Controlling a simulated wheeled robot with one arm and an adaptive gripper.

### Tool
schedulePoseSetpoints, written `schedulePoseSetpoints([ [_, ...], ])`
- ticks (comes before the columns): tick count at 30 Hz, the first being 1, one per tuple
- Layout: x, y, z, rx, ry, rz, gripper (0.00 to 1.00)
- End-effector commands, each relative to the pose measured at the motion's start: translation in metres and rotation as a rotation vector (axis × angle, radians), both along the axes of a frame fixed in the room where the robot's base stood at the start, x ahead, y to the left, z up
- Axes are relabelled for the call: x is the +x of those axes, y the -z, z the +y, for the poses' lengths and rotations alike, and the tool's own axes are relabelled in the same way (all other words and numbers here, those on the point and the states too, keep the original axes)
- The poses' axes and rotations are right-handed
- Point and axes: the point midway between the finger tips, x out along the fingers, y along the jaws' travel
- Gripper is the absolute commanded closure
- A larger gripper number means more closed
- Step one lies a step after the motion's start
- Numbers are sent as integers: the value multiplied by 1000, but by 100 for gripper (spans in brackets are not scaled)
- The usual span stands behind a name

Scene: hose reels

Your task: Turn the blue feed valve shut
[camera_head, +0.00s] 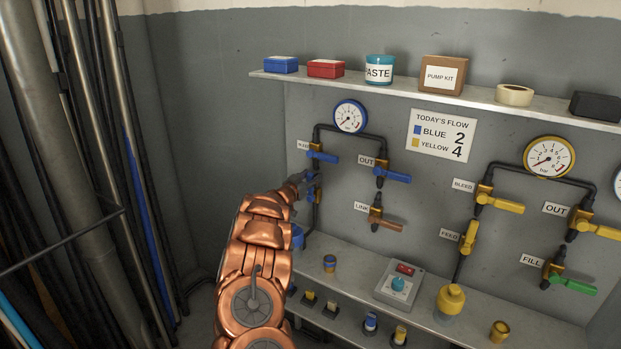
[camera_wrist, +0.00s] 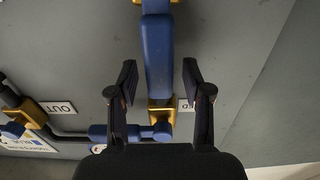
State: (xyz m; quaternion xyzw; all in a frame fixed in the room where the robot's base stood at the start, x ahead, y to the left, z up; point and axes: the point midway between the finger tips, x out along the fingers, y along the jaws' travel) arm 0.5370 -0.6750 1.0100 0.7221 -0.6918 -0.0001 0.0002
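The blue feed valve's handle (camera_wrist: 157,55) runs lengthwise up the middle of the wrist view, in line with its pipe, with a brass body (camera_wrist: 160,113) at its near end. My gripper (camera_wrist: 159,78) is open, one finger on each side of the handle, with visible gaps on both sides. In the head view my gripper (camera_head: 303,180) is at the left pipe, below the blue bleed handle (camera_head: 322,156), and hides most of the feed valve. The label beside the valve is partly covered by a finger.
The bleed handle also crosses the wrist view (camera_wrist: 112,132) close to my left finger. The blue OUT valve (camera_head: 393,176) and LINK valve (camera_head: 386,222) are to the right. A shelf (camera_head: 430,92) runs above and a ledge with a control box (camera_head: 400,284) below.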

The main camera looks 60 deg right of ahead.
Motion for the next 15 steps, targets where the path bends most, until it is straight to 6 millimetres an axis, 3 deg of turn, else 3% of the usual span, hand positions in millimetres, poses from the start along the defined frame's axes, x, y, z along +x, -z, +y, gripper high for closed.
schedulePoseSetpoints([
  [2, 0, 0, 0, 0, 0, 0, 60],
  [13, 0, 0, 0, 0, 0, 0, 99],
  [15, 0, 0, 0, 0, 0, 0, 100],
])
